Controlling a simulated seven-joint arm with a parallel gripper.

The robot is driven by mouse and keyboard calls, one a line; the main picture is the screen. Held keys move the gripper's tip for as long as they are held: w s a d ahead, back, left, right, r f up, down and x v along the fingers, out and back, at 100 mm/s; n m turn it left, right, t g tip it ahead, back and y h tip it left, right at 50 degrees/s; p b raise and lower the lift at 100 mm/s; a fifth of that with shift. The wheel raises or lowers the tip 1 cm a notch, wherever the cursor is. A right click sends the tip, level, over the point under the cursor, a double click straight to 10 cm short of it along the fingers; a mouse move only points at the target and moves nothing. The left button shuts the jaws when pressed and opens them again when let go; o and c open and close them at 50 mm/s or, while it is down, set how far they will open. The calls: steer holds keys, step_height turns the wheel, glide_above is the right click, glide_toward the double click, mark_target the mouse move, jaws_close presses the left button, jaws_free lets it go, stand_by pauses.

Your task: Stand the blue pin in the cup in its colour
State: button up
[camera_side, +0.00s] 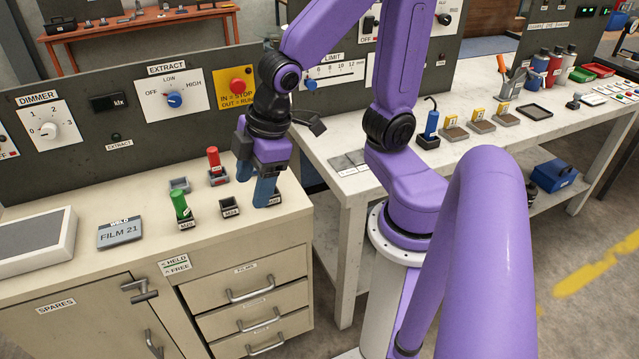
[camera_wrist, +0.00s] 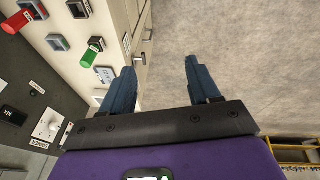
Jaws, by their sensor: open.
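My gripper (camera_side: 265,190) hangs over the right end of the cabinet top in the side view, its two dark blue fingers pointing down. In the wrist view the fingers (camera_wrist: 161,85) are apart, with only floor and cabinet front between them. A dark, labelled cup (camera_side: 275,201) is partly hidden behind the fingers in the side view. I cannot make out the blue pin for sure; it may be hidden there. A red pin (camera_side: 213,158) and a green pin (camera_side: 180,205) stand upright in cups. Two cups, one grey (camera_side: 179,184) and one dark (camera_side: 230,208), look empty.
A panel with knobs (camera_side: 110,110) rises behind. A white bench (camera_side: 470,150) on the right holds a blue item (camera_side: 432,123) in a black base.

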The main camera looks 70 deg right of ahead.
steer(key=s+d+n+g+h, duration=0.1)
steer(key=s+d+g, duration=0.1)
steer(key=s, duration=0.9)
steer(key=shift+d+n+g, duration=0.3)
steer(key=shift+d+g, duration=0.05)
steer(key=shift+g, duration=0.05)
